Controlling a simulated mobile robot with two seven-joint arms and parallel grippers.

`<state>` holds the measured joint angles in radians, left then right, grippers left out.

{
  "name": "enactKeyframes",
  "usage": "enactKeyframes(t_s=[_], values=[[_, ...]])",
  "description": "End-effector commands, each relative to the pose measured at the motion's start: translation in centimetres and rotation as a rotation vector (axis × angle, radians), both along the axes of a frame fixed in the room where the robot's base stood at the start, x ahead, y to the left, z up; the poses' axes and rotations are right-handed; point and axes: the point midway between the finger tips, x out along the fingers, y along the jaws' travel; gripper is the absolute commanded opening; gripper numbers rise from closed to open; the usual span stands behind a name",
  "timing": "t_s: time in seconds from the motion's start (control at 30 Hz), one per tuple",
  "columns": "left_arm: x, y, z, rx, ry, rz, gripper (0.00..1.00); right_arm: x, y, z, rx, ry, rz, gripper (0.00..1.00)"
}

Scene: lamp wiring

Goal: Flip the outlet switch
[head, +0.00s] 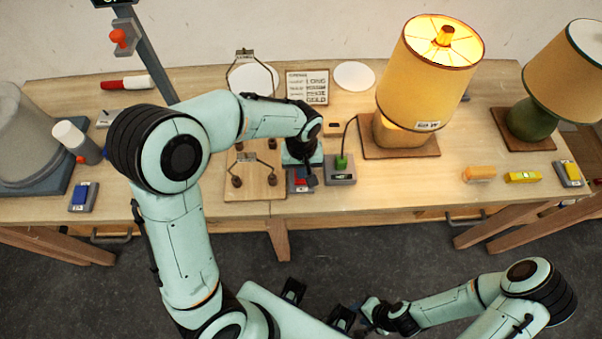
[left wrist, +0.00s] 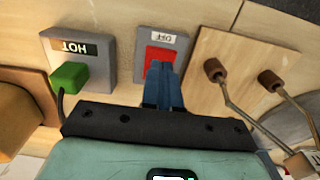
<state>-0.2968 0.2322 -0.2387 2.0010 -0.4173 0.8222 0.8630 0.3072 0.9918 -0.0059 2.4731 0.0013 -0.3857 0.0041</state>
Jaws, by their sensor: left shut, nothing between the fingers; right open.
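The outlet switch is a red rocker (left wrist: 158,60) on a small grey box (left wrist: 179,42), with a label that seems to read OFF upside down in the left wrist view. In the head view the switch (head: 298,186) is partly hidden by my left gripper (head: 308,178). My left gripper (left wrist: 163,72) is shut and empty, its fingertips at the red rocker; I cannot tell whether they touch. The grey HOT outlet (head: 341,177) stands beside it with a green plug (head: 341,162). My right gripper (head: 364,316) is open, low in front of the table.
A lit lamp (head: 428,75) stands behind the outlet, its cord running to the plug. A wooden board with metal terminals (head: 256,188) lies left of the switch. Another lamp (head: 562,85) stands at the right. Blue (head: 80,196) and yellow (head: 568,172) switch boxes sit farther off.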

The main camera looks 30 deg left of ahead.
Motion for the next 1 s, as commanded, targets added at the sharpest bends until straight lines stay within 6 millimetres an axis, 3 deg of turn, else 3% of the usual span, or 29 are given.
enactKeyframes(t_s=[1.0], values=[[0.0, 0.0, -1.6, 0.0, 0.0, 0.0, 0.0, -0.6, 0.0, -1.3, 0.0, 0.007, 0.0, 0.43]])
